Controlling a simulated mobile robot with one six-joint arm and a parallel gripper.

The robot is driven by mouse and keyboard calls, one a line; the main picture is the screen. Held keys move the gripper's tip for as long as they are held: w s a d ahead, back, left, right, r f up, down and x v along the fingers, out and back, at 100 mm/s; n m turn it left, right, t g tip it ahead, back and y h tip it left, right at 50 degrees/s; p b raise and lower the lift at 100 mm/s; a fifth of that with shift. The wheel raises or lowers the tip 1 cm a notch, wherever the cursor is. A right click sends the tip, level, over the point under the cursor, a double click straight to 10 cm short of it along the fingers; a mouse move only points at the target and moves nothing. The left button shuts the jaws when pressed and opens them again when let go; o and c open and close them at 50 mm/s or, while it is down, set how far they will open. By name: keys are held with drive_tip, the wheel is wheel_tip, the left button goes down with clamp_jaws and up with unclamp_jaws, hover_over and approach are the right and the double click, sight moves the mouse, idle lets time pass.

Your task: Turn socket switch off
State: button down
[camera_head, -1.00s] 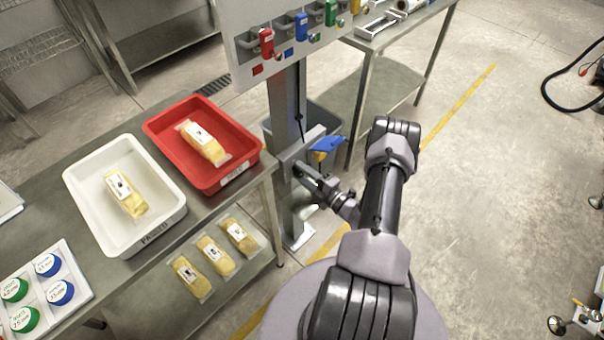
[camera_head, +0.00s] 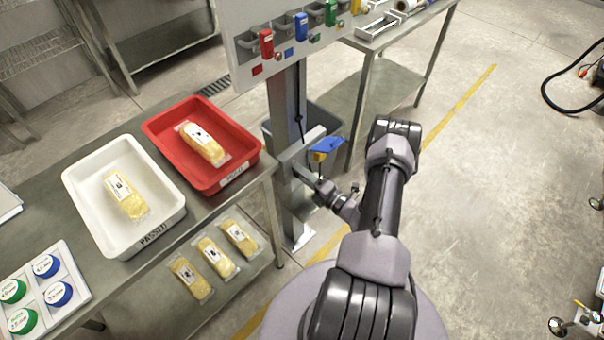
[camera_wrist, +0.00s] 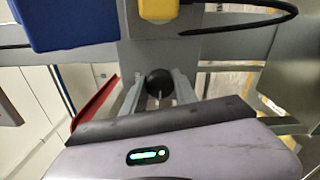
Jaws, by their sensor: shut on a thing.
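A grey post (camera_head: 287,105) carries a grey socket box (camera_head: 298,150) with a blue cover (camera_head: 328,144) and a yellow plug (camera_head: 319,157) under it. My gripper (camera_head: 303,172) reaches the front of this box from the right, below the blue cover. In the wrist view, my gripper (camera_wrist: 160,90) has its two fingers on either side of a round black knob (camera_wrist: 159,80), shut on it. The blue cover (camera_wrist: 70,22) and yellow plug (camera_wrist: 158,9) also show there, beyond the knob. The knob's markings are not visible, and the head view hides it.
A steel table (camera_head: 215,215) at left holds a red tray (camera_head: 160,150) and a white tray (camera_head: 82,205), each with a wrapped pack. Several packs lie on the shelf below. A panel with coloured locks (camera_head: 300,55) stands above the post. Open floor (camera_head: 500,200) lies to the right.

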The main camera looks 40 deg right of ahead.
drive_tip(key=c, duration=1)
unclamp_jaws()
drive_tip(key=shift+o, duration=0.2)
drive_tip(key=s+d+p, duration=0.1)
drive_tip(key=s+p, duration=0.3)
drive_tip(key=s, duration=1.3)
drive_tip(key=shift+s+d, duration=0.15)
drive_tip(key=shift+s, duration=0.05)
